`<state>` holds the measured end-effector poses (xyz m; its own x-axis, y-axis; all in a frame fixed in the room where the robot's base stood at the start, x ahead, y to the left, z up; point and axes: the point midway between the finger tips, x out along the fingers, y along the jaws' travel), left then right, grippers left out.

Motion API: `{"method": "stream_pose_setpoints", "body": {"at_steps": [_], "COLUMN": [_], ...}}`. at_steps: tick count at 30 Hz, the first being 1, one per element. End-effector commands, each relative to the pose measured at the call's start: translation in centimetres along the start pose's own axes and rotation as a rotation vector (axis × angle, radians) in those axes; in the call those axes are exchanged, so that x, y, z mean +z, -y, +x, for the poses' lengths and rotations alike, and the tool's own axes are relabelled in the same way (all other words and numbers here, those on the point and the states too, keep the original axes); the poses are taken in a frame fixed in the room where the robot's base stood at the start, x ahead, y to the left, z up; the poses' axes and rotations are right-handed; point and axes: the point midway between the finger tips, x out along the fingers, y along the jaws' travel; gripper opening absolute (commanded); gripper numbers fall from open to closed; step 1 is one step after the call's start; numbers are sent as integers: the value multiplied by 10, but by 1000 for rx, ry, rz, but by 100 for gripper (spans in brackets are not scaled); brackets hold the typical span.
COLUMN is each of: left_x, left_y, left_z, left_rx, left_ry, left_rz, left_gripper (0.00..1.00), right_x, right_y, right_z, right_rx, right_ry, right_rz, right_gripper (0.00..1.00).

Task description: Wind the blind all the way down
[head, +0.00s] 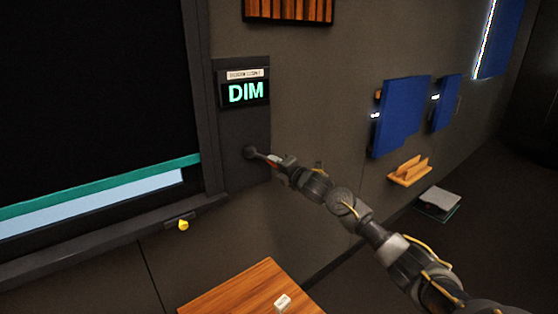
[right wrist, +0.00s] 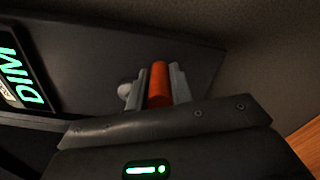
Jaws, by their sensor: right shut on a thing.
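The dark blind (head: 90,90) covers most of the window at the left of the head view. Its teal bottom bar (head: 110,185) slants above a strip of pale window (head: 100,203) that stays uncovered. A dark wall panel (head: 243,125) beside it bears a crank, whose round grey hub (head: 250,152) shows low on the panel. My right gripper (head: 272,160) is shut on the crank's orange handle; in the right wrist view the orange handle (right wrist: 159,85) stands between its two fingers (right wrist: 157,88). My left gripper is not in view.
A lit display (head: 246,92) on the panel reads "DIM". A sill (head: 110,235) with a yellow knob (head: 183,225) runs below the window. A wooden table (head: 235,290) with a small white block (head: 282,302) stands below. Blue panels (head: 400,115) hang on the wall at right.

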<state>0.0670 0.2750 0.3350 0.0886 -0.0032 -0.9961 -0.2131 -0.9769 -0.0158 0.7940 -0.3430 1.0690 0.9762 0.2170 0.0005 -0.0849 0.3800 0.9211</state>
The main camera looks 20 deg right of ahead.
Motion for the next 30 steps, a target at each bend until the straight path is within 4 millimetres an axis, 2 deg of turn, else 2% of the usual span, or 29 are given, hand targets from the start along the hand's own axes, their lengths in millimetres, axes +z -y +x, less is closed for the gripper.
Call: {"method": "stream_pose_setpoints", "body": {"at_steps": [15,30], "left_x": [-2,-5], "left_y": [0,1], "left_z": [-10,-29], "left_rx": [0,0], "left_ry": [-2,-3], "left_rz": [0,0], "left_gripper": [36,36], "right_x": [-35,-64], "right_y": [13,10], "right_z": [0,0], "right_rx": [-3,-4], "right_ry": [-1,0], "right_rz": [491,879], "right_gripper": [0,0]}}
